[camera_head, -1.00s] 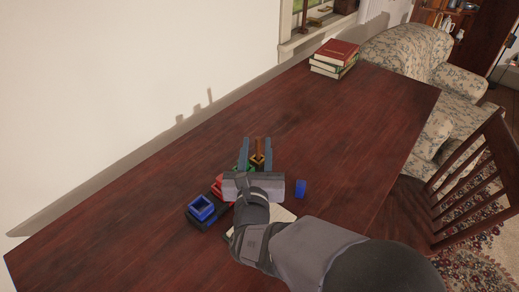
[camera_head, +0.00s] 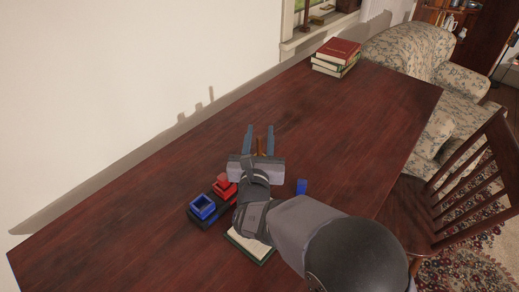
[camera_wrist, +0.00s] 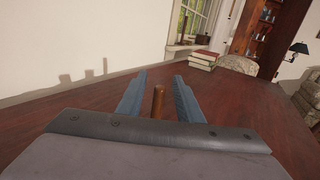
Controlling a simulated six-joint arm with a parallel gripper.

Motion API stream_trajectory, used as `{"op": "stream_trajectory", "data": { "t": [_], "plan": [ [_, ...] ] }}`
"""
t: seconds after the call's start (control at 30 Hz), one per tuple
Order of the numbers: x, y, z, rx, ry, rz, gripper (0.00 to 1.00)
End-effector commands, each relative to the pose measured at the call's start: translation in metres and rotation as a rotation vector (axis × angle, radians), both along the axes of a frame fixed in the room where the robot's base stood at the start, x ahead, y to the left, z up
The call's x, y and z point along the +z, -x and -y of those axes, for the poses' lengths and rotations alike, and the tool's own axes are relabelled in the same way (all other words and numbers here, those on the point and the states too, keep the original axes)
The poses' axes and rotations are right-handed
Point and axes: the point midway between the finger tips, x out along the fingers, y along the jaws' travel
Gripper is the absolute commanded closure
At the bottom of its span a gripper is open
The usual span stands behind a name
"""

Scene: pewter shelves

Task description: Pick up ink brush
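My gripper (camera_head: 260,128) is over the table with its two blue-grey fingers apart. A thin brown stick (camera_head: 260,146), which looks like the ink brush handle, shows between the fingers. In the wrist view, the stick (camera_wrist: 158,103) stands roughly midway between the fingers (camera_wrist: 160,77), with a gap on each side. It is not gripped. Its lower end is hidden behind my gripper's body, so what it stands on or in cannot be seen.
Blue (camera_head: 203,206) and red (camera_head: 224,184) square pieces sit on a dark base left of my arm. A book (camera_head: 251,246) lies partly under my arm. Stacked books (camera_head: 336,57) stand at the far end. The table's middle is clear.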

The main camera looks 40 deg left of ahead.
Motion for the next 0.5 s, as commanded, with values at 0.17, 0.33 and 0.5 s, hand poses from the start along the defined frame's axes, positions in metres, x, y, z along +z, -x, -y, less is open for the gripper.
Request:
{"op": "stream_trajectory", "data": {
  "t": [0.17, 0.33, 0.5],
  "plan": [
    [0.000, -0.016, -0.012, -0.001, -0.001, 0.001, 0.67],
    [0.000, -0.021, -0.015, 0.000, 0.000, 0.001, 0.67],
    [0.000, -0.021, -0.015, 0.000, 0.000, 0.001, 0.67]
  ]
}}
